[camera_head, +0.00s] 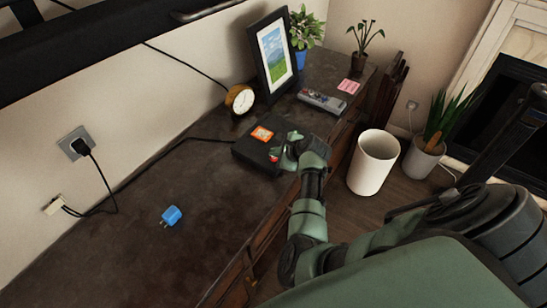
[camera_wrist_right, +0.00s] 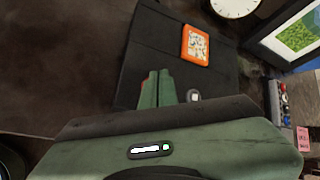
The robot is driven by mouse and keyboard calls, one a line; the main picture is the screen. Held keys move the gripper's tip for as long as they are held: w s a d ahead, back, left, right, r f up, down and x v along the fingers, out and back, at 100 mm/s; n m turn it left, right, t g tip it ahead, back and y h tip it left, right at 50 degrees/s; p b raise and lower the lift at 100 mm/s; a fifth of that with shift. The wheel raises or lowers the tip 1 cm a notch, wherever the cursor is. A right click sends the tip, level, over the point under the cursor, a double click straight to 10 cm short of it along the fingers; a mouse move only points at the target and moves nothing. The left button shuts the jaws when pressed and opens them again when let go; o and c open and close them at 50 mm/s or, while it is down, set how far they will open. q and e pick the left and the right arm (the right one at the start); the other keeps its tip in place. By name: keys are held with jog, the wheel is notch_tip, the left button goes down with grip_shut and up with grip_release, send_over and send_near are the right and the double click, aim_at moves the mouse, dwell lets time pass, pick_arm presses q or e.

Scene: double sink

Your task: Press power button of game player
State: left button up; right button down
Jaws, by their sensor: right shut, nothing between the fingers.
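The game player is a flat black box (camera_head: 243,152) on the dark cabinet top, also seen in the right wrist view (camera_wrist_right: 155,45). An orange-framed game piece (camera_head: 262,133) lies on it and shows in the wrist view too (camera_wrist_right: 195,46). My right gripper (camera_head: 276,154) is shut and empty over the player's front right part. In the wrist view its fingertips (camera_wrist_right: 157,76) overlap the player near the front edge. A small red spot (camera_wrist_right: 143,82) shows beside the fingers, and a small pale piece (camera_wrist_right: 194,96) to their right. Contact cannot be told. My left gripper is out of view.
A blue plug adapter (camera_head: 171,215) lies at front left. A white bin (camera_head: 374,162) stands on the floor at right. The cabinet top left of the player is mostly clear.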

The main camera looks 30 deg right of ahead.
aim_at(276, 159)
jog(key=shift+f, duration=0.55)
dwell(0.9)
jog(key=shift+r, duration=0.1)
jog(key=shift+r+p, duration=0.8)
jog(key=shift+p, duration=0.15)
notch_tip(276, 159, up, 5)
jog(key=p, duration=0.5)
jog(key=shift+r+p, duration=0.1)
jog(key=shift+p, duration=0.3)
